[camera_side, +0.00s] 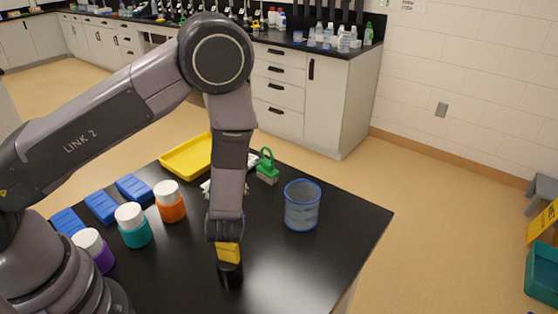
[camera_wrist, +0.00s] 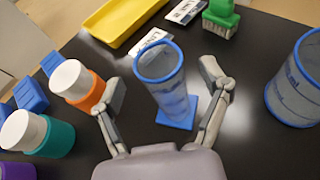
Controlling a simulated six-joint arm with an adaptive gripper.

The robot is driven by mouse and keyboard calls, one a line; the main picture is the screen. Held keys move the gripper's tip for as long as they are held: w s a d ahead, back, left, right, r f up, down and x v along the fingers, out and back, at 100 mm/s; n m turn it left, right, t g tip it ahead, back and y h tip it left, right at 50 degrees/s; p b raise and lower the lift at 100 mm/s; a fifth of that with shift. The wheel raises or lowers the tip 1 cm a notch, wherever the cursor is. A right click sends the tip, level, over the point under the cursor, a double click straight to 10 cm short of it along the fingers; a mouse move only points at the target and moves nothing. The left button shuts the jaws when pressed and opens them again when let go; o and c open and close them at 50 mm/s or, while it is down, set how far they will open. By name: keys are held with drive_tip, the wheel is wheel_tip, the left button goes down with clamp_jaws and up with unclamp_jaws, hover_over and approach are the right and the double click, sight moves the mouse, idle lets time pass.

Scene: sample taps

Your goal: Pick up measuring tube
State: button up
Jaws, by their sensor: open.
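The measuring tube (camera_wrist: 168,90) is a clear tube with a blue rim and a blue square foot (camera_wrist: 178,113). It stands on the black table in the wrist view, leaning in the picture with the camera's slant. My gripper (camera_wrist: 164,84) is open, with one grey finger left of the tube and one right of it. Gaps show on both sides, and neither finger visibly touches it. In the side view my forearm and wrist hide the tube, and the fingers cannot be made out.
A wide blue-rimmed beaker (camera_side: 302,206) stands to the right. Orange (camera_side: 170,203), teal (camera_side: 133,226) and purple (camera_side: 94,250) bottles stand left, near blue blocks (camera_side: 101,207). A yellow tray (camera_side: 187,158) and a green brush (camera_side: 267,167) are behind. The table's right front is clear.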

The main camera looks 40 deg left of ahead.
drive_tip(key=shift+x, duration=1.35)
drive_tip(key=c, duration=1.2)
